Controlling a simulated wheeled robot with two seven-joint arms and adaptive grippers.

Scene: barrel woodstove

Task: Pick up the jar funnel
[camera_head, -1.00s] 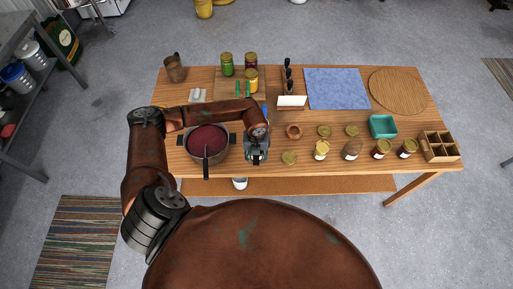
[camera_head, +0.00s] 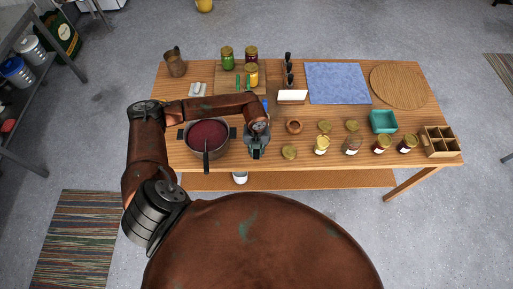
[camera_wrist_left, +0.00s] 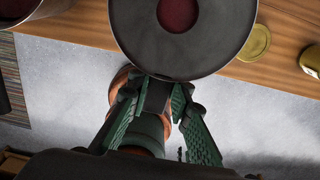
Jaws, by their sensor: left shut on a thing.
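My left gripper (camera_head: 257,150) is over the front edge of the table (camera_head: 330,166), just right of the dark pot. In the left wrist view its green-padded fingers (camera_wrist_left: 155,82) close in at the near rim of a round dark grey piece with a dark red centre (camera_wrist_left: 222,22), which I take for the jar funnel. It hangs over the table edge, with grey floor below the fingers. The exact grip point is partly hidden. In the head view the funnel is mostly hidden by the gripper. My right gripper is not in view.
The pot (camera_head: 187,148) with dark red contents stands close left of the gripper. A wooden bowl (camera_head: 294,127), lids (camera_head: 289,152) and several jars (camera_head: 321,146) stand to the right. A teal bin (camera_head: 383,122) and a divided wooden box (camera_head: 440,142) are farther right.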

